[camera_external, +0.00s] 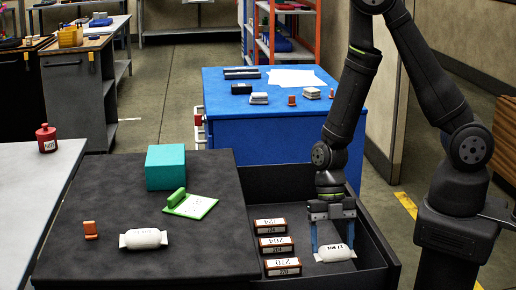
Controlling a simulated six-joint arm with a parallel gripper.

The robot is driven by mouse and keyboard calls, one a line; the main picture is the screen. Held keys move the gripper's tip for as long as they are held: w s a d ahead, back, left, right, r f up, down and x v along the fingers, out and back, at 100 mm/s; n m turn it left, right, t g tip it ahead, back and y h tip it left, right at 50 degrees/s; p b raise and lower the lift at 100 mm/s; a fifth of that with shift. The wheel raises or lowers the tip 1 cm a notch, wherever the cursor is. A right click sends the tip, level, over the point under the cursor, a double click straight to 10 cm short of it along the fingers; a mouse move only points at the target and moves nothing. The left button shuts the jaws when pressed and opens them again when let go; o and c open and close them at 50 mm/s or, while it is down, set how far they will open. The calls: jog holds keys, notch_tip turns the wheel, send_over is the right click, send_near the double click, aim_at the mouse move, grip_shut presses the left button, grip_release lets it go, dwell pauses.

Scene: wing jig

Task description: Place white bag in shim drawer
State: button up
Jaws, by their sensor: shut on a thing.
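My gripper (332,246) points straight down inside the open dark drawer (297,217), with its two blue fingers shut on a white bag (335,254). This bag has dark print on top and lies at the drawer's floor level, right of the labelled boxes. I cannot tell whether it rests on the floor. A second white bag (143,239) lies on the dark mat (195,258) to the left, well away from my gripper.
Several labelled brown boxes (275,245) stand in a column in the drawer. A blue cabinet (270,135) stands behind the drawer.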

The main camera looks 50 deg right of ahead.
aim_at(331, 252)
jog(key=shift+f, duration=1)
jog(key=shift+f, duration=0.2)
jog(key=shift+f, duration=0.4)
jog(key=o, duration=1)
jog(key=shift+r, duration=0.15)
jog(key=shift+w+r, duration=0.1)
jog(key=shift+r, duration=0.55)
jog(key=v, duration=1.1)
jog(key=shift+d+r, duration=0.15)
jog(key=shift+r, duration=0.1)
